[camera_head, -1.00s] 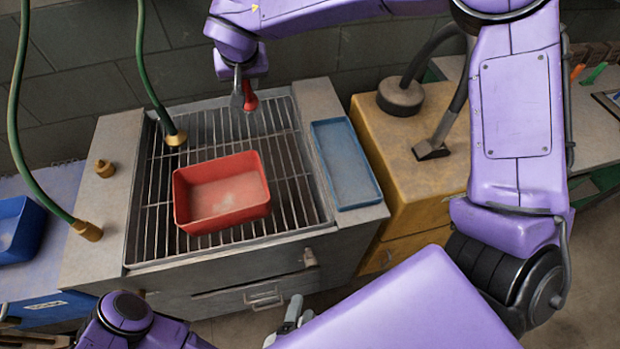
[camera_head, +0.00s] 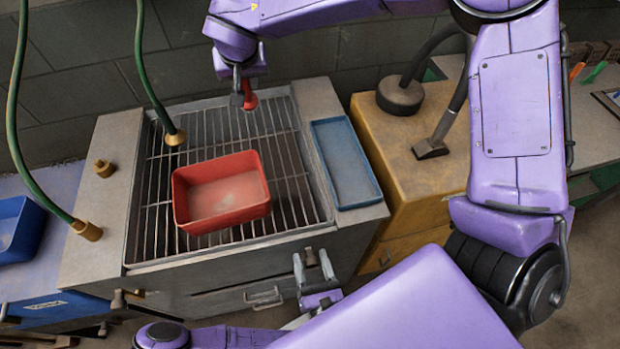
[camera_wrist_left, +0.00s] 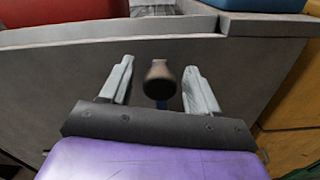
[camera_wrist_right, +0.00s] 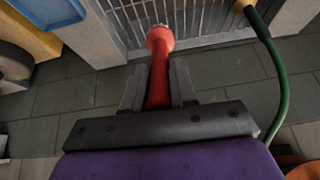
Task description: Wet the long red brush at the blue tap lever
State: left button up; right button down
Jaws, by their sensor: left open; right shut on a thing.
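The long red brush (camera_head: 251,97) is in my right gripper (camera_head: 243,98), over the far part of the sink grate. In the right wrist view the red handle (camera_wrist_right: 159,80) sits between the shut fingers. My left gripper (camera_head: 313,265) is open at the sink's front face. A brown-tipped lever (camera_wrist_left: 160,80) lies between its open fingers in the left wrist view, with a bit of blue below the tip. Neither finger visibly touches it. A brass nozzle (camera_head: 176,138) on a green hose hangs over the grate, left of the brush.
A red tray (camera_head: 220,193) sits on the grate (camera_head: 290,170). A blue tray (camera_head: 345,165) lies on the right rim. Another lever (camera_head: 118,299) is at the front left. A second green hose ends at a brass fitting (camera_head: 88,231). A yellow cabinet (camera_head: 405,175) stands right.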

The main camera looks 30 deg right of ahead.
pick_arm(q)
jog(key=shift+x, duration=0.85)
grip_shut()
jog(key=shift+w+a+f+n, duration=0.1)
jog(key=shift+w+a+n, duration=0.05)
jog(key=shift+a+n, duration=0.55)
jog(key=shift+w+a+f+n, duration=0.1)
jog(key=shift+w+a+n, duration=0.1)
jog(key=shift+a+n, duration=0.55)
grip_release()
jog(key=shift+d, duration=0.2)
jog(key=v, duration=1.2)
